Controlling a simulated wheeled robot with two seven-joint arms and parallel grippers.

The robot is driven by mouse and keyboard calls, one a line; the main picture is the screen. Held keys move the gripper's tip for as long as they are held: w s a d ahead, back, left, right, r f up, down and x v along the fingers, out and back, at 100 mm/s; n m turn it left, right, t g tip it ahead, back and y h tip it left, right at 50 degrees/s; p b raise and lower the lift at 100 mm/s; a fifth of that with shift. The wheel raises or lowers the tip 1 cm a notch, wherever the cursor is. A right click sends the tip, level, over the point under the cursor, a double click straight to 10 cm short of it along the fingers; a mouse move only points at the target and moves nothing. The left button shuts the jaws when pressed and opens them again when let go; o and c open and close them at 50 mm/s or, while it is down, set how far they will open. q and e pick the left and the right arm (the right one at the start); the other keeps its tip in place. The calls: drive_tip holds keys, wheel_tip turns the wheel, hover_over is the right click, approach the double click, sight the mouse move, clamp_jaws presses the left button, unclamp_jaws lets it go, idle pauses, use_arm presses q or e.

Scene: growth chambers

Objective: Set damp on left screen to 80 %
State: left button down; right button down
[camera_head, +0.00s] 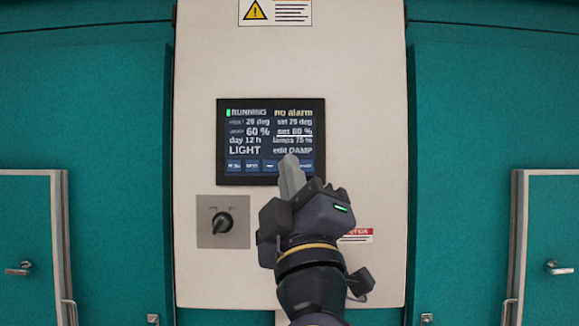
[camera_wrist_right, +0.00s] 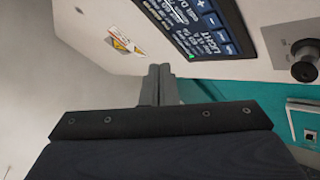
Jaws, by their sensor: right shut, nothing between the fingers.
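A dark screen (camera_head: 264,105) is set in a pale panel. It reads RUNNING, no alarm, day 12 h, LIGHT and "edit DAMP". The damp row shows 60 %, with "set 60 %" underlined beside it. A row of blue buttons (camera_head: 251,166) runs along its bottom edge. My right gripper (camera_head: 290,160) is shut and empty, its fingertips over the lower right of the screen, hiding part of the button row. In the right wrist view the shut fingers (camera_wrist_right: 157,82) point toward the panel, with the screen (camera_wrist_right: 195,27) above right. Contact cannot be told. My left gripper is out of view.
A black rotary knob (camera_head: 222,222) on a grey plate sits below the screen at left. A warning label (camera_head: 276,12) is above, and a red-topped label (camera_head: 357,236) is partly behind my gripper. Teal chamber fronts with door handles (camera_head: 20,269) flank the panel.

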drive_tip(key=w, duration=0.8)
drive_tip(key=shift+w+p, duration=0.15)
drive_tip(key=shift+p, duration=0.3)
idle(1.6)
drive_tip(key=shift+w, duration=0.4)
drive_tip(key=shift+w, duration=0.3)
idle(0.5)
drive_tip(key=shift+s, duration=0.75)
drive_tip(key=shift+s+b, duration=0.45)
drive_tip(key=shift+s, duration=2.05)
idle(0.5)
